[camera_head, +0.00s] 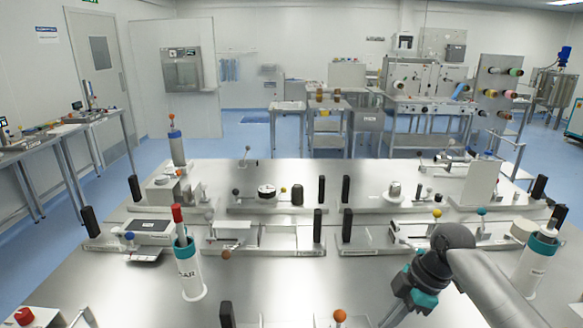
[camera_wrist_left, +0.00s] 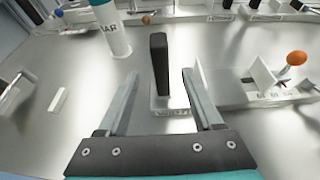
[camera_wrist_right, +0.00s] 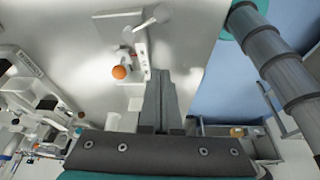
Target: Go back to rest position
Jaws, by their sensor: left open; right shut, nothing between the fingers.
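My left gripper (camera_wrist_left: 160,72) is out of the head view. In the left wrist view its two fingers are spread wide, with nothing held between them. A black upright handle (camera_wrist_left: 160,65) stands beyond the fingers, in line with the gap. My right arm comes in from the lower right of the head view, and its gripper (camera_head: 392,314) points down toward the steel table (camera_head: 270,300) near the bottom edge. In the right wrist view the right gripper (camera_wrist_right: 161,76) has its fingers together and empty.
A white cylinder with a red top (camera_head: 188,265) stands left of centre. Another white and teal cylinder (camera_head: 534,262) stands right of my right arm. Several fixtures with black handles line the table. An orange knob (camera_head: 340,316) sits left of the right gripper.

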